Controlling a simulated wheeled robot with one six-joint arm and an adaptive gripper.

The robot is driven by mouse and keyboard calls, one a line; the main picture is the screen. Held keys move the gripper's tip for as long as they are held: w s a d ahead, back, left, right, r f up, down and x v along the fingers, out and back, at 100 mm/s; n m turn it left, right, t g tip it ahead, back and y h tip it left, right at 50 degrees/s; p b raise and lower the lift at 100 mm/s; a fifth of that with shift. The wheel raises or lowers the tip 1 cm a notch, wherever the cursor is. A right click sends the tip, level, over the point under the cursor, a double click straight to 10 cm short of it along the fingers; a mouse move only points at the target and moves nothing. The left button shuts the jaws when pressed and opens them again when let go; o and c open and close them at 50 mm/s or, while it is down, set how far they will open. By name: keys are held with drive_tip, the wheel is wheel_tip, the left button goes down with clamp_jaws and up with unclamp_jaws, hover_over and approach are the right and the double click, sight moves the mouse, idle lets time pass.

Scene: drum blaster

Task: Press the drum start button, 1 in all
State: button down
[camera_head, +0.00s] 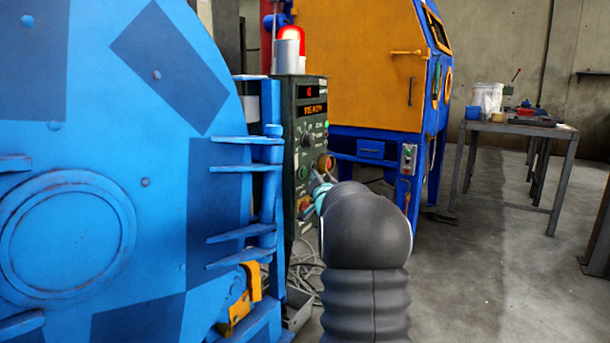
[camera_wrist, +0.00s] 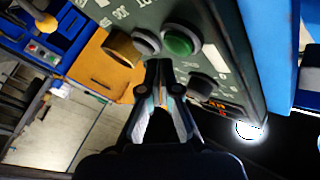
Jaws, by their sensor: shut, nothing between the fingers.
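The dark green control panel (camera_head: 311,118) stands beside the blue drum machine, with its lit display (camera_head: 313,109) seeming to read READY. A round green button (camera_head: 303,172) is on the panel's lower left; what looks like the same button shows in the wrist view (camera_wrist: 181,41). My gripper (camera_head: 316,184) is in front of the lower panel, partly hidden by my own arm. In the wrist view my gripper (camera_wrist: 160,66) has its fingertips together, just below and left of the green button. I cannot tell whether they touch the panel.
A grey button (camera_wrist: 147,41), a yellow-ringed control (camera_wrist: 119,47) and a black knob (camera_wrist: 203,87) are close to the fingertips. Blue ribs (camera_head: 240,231) of the drum machine jut out left of the panel. An orange-and-blue cabinet (camera_head: 375,60) stands behind.

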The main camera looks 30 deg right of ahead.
drive_tip(key=shift+w, duration=0.2)
idle(0.4)
drive_tip(key=shift+w+a, duration=0.15)
drive_tip(key=shift+w, duration=0.05)
